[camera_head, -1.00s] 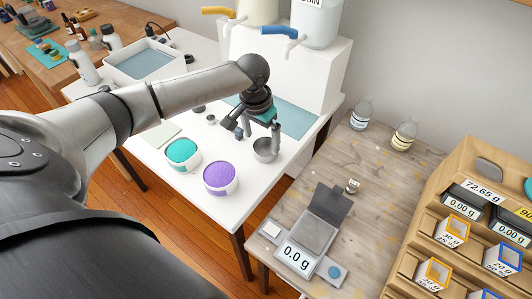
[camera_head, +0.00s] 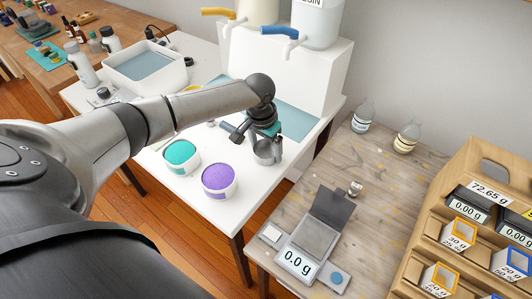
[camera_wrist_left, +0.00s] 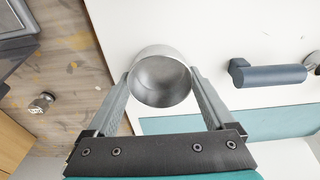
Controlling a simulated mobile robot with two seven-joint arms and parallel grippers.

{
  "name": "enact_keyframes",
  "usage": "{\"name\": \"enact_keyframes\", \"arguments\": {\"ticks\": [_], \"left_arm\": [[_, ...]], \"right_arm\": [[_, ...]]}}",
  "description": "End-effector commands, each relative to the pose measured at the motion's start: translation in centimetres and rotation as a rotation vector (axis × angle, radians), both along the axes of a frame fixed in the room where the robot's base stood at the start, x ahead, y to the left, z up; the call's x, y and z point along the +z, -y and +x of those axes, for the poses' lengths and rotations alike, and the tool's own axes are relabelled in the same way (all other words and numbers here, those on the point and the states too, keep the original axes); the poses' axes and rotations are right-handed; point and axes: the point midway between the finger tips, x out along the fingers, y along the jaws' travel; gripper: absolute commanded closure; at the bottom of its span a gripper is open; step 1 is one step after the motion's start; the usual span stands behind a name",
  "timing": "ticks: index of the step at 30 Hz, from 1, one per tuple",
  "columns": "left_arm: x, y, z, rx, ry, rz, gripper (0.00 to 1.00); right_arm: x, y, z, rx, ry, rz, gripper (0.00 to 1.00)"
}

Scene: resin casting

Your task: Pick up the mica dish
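The mica dish, which I take to be the small grey metal cup (camera_head: 266,155), stands upright on the white table near its right edge. In the left wrist view, the dish (camera_wrist_left: 160,82) is empty and sits between the two fingertips. My left gripper (camera_head: 268,143) reaches down over it from above. In the wrist view, the left gripper's fingers (camera_wrist_left: 160,75) are spread wide, one on each side of the dish, close to its wall. Whether they touch it is unclear. My right gripper is not in view.
A tub of teal powder (camera_head: 181,153) and a tub of purple powder (camera_head: 219,177) stand left of the dish. A blue-grey handled tool (camera_wrist_left: 268,76) lies nearby. A scale (camera_head: 299,262) reading 0.0 g is on the wooden bench, right. A white dispenser stand (camera_head: 300,75) rises behind.

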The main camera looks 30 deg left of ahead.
Motion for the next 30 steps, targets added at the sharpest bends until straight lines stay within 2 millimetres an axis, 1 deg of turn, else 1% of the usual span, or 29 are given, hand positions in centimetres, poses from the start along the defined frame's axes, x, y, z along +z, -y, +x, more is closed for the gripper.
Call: {"name": "enact_keyframes", "arguments": {"ticks": [1, 10, 17, 20, 23, 25, 29, 30], "left_arm": [[0.0, 0.0, 0.0, 0.000, 0.000, 0.000, 0.31], [0.0, 0.0, 0.0, 0.000, 0.000, 0.000, 0.65], [0.1, 0.0, 0.0, 0.001, 0.000, 0.000, 0.66], [0.7, 0.0, 0.0, 0.001, 0.001, 0.000, 0.66], [2.3, 0.0, 0.1, 0.001, 0.003, -0.001, 0.66], [3.9, 0.0, 0.1, 0.000, 0.004, -0.001, 0.66], [7.6, -0.1, 0.1, 0.000, 0.006, 0.000, 0.66], [8.8, 0.0, 0.1, 0.000, 0.005, 0.000, 0.66]], "right_arm": [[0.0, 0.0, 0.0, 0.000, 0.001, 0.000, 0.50], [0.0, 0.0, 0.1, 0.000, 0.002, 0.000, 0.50], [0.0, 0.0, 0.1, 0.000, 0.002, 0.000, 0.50], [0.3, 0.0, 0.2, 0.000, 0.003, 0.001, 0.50], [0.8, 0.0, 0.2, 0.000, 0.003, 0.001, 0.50], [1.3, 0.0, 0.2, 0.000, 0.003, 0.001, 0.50], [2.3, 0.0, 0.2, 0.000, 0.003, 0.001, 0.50], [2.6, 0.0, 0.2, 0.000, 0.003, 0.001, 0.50]]}}
